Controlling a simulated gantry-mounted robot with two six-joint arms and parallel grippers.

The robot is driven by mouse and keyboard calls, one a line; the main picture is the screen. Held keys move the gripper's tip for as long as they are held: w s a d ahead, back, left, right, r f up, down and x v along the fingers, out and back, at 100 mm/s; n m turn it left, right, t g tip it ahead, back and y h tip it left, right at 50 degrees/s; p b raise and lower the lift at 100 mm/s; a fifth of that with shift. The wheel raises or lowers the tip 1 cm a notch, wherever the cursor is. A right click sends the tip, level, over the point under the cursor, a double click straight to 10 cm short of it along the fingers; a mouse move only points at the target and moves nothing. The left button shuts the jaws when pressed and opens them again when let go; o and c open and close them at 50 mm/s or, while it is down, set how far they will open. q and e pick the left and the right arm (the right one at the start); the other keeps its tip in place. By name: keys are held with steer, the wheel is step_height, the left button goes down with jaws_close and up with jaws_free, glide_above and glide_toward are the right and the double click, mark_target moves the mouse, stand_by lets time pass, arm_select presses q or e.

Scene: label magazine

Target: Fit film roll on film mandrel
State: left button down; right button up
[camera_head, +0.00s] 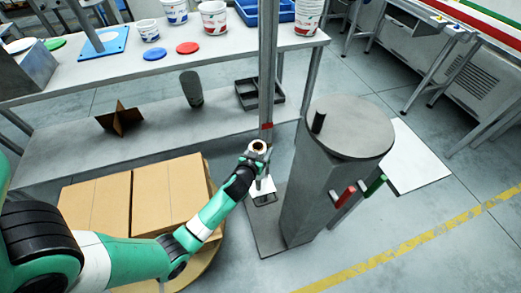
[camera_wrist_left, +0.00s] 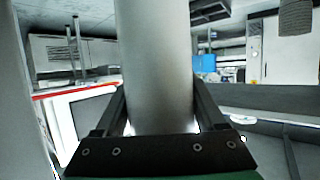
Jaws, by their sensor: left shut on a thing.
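In the left wrist view the film roll (camera_wrist_left: 155,65) fills the middle, between the two dark fingers of my left gripper (camera_wrist_left: 160,118). A small dark frame (camera_head: 265,200) is at the roll's lower end; I cannot tell whether they touch. I cannot make out the film mandrel for sure; a short dark peg stands on the round grey top. My right gripper is not in view.
The tall grey post (camera_head: 267,60) with a red band rises behind the roll. A grey pedestal with a round top (camera_head: 350,128) stands close on the right, with red and green handles. Cardboard boxes (camera_head: 150,195) lie under my left arm. A bench (camera_head: 130,75) with tubs is behind.

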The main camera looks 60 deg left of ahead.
arm_select(q)
steer(key=shift+f+b, duration=2)
steer(key=shift+f, duration=0.1)
steer(key=shift+f+b, duration=1)
steer(key=shift+f, duration=2.95)
jaws_free()
